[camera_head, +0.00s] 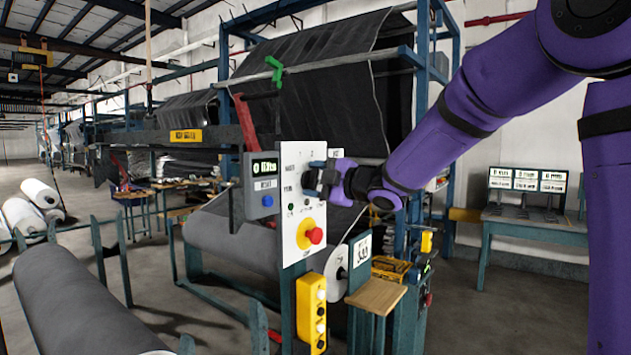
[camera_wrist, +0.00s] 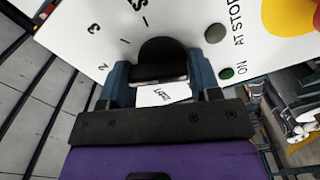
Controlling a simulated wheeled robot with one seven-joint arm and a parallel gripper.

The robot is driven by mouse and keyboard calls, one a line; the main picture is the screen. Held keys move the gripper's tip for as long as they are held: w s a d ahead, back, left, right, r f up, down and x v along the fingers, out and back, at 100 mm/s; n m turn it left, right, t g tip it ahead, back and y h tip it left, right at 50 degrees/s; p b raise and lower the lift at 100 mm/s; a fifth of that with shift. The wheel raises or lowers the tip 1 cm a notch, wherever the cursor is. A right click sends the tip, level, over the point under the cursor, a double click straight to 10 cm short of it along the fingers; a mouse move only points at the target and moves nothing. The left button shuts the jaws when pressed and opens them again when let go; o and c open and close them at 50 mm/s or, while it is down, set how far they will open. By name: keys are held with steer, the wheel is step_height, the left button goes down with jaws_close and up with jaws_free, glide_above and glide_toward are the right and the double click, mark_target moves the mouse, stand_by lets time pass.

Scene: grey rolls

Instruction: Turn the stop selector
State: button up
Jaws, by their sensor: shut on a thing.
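The stop selector is a round black knob (camera_wrist: 160,62) on a white upright control panel (camera_head: 291,165). My gripper (camera_head: 318,179) reaches it from the right in the head view, where my fingers mostly hide the knob. In the wrist view my gripper (camera_wrist: 160,82) has one finger on each side of the knob and is shut on it. Markings, including 2 and 3, are printed around the knob. A green lamp (camera_wrist: 227,73) marked ON and a grey lamp (camera_wrist: 215,33) marked AT STOP sit beside it. Where the knob points is hard to tell.
A red button on a yellow plate (camera_head: 303,241) is below the selector. A grey counter box (camera_head: 262,186) stands left of the panel, and a yellow button box (camera_head: 312,310) hangs below. Large grey rolls (camera_head: 75,300) lie left.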

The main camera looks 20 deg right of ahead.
steer(key=shift+r, duration=0.15)
steer(key=o, duration=0.9)
steer(key=v, duration=1)
steer(key=shift+s+d, duration=0.25)
steer(key=shift+s, duration=0.05)
steer(key=shift+d, duration=0.1)
